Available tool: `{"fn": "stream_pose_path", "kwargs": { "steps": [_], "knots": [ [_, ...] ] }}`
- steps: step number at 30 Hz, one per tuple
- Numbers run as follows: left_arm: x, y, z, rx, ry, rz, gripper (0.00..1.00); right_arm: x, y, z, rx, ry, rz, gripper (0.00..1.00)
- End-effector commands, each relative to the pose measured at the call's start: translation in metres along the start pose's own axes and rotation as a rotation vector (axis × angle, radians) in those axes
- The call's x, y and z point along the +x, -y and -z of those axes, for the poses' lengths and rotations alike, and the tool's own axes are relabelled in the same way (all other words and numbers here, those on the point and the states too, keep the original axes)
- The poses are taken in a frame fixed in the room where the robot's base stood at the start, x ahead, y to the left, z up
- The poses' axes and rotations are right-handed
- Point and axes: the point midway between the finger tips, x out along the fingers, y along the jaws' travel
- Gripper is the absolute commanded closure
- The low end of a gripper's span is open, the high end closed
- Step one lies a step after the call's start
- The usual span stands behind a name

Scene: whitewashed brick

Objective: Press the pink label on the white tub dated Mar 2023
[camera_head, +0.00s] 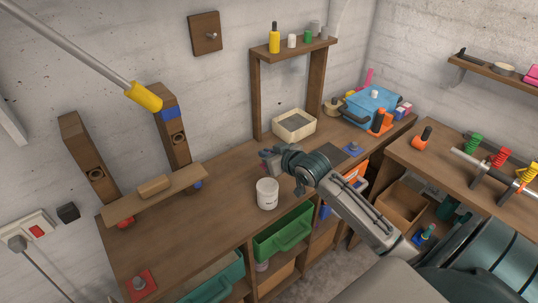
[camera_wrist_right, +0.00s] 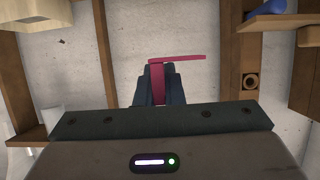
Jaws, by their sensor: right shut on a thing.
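A white tub (camera_head: 267,196) stands upright on the wooden workbench (camera_head: 215,225), near its front edge. Any date on it is too small to read. My right gripper (camera_head: 267,156) is above and behind the tub in the head view, apart from it. In the right wrist view, the right gripper (camera_wrist_right: 157,88) is shut on a thin pink label (camera_wrist_right: 183,57), with a flat strip sticking out past the fingertips to the right. The label cannot be made out clearly in the head view. My left gripper is not in view.
A cream tray (camera_head: 294,127) sits behind my right gripper, below a wooden shelf (camera_head: 293,49) with several bottles. A blue toolbox (camera_head: 371,105) stands at the back right. A tilted plank (camera_head: 152,194) is at the left. The bench left of the tub is clear.

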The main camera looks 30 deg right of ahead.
Motion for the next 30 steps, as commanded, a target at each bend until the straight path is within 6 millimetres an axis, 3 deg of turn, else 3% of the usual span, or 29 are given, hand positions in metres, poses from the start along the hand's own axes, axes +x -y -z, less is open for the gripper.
{"fn": "stream_pose_path", "kwargs": {
  "steps": [12, 30],
  "knots": [
    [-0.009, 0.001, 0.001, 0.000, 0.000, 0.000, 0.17, -0.001, 0.000, 0.002, 0.000, 0.001, 0.000, 1.00],
    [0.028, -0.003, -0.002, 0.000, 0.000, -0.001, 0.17, 0.022, 0.000, -0.055, 0.001, 0.001, 0.000, 1.00]
  ]
}}
